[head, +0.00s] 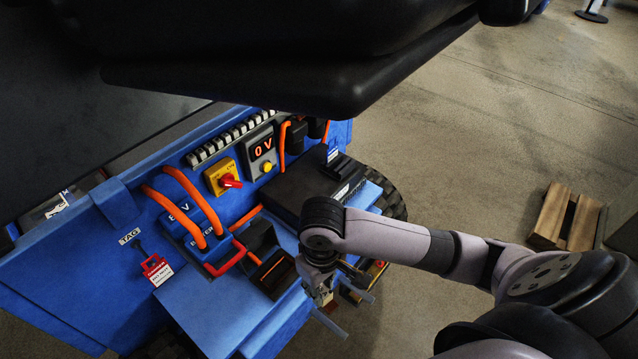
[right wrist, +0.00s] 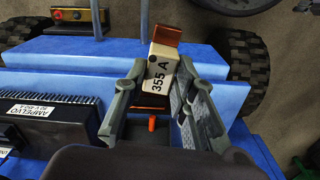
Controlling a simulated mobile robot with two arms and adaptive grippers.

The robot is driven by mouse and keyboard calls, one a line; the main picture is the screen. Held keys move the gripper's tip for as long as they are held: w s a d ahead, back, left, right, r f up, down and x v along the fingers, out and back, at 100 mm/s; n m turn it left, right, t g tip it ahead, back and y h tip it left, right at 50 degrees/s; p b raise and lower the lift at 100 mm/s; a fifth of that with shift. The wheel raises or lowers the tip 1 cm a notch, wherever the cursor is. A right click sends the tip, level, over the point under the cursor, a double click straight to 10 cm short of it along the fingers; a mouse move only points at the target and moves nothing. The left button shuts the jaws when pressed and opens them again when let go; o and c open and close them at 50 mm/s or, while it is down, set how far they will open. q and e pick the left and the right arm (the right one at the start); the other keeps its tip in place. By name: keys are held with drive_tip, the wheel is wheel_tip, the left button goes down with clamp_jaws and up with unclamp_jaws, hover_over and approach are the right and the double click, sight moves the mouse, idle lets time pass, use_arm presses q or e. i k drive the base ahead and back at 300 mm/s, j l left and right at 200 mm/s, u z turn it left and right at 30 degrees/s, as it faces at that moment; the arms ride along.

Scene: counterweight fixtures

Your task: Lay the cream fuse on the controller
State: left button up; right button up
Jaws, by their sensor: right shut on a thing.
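The cream fuse (right wrist: 158,72), marked 355 A and with copper end tabs, is between the fingers of my right gripper (right wrist: 162,82). The gripper is shut on it and holds it upright or tilted; I cannot tell which. In the head view my right gripper (head: 325,285) is over the front edge of the blue truck body, in front of the controller, and the fuse is hard to make out there. The controller (head: 308,190) is a black finned box on the blue deck. It also shows at the left in the right wrist view (right wrist: 48,122). My left gripper is not in view.
A black holder (head: 261,238) stands left of my right gripper, near a red-handled blue battery connector (head: 192,232). Orange cables (head: 183,185) arch over the connector. A small blue-labelled black part (head: 337,160) rests on the controller. A large dark panel (head: 300,65) overhangs the back.

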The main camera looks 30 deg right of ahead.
sight(306, 195)
drive_tip(key=l+u, duration=0.25)
drive_tip(key=l, duration=0.15)
drive_tip(key=k+l+u, duration=0.2)
drive_tip(key=l, duration=0.2)
drive_tip(key=l+u, duration=0.25)
drive_tip(key=k+l+u, duration=0.25)
drive_tip(key=l, duration=0.2)
drive_tip(key=l+u, duration=0.35)
drive_tip(key=l, duration=0.25)
drive_tip(key=l+u, duration=0.3)
drive_tip(key=l, duration=0.3)
drive_tip(key=l+u, duration=0.35)
drive_tip(key=l, duration=0.2)
drive_tip(key=k+l+u, duration=0.15)
drive_tip(key=l+u, duration=0.15)
drive_tip(key=l, duration=0.25)
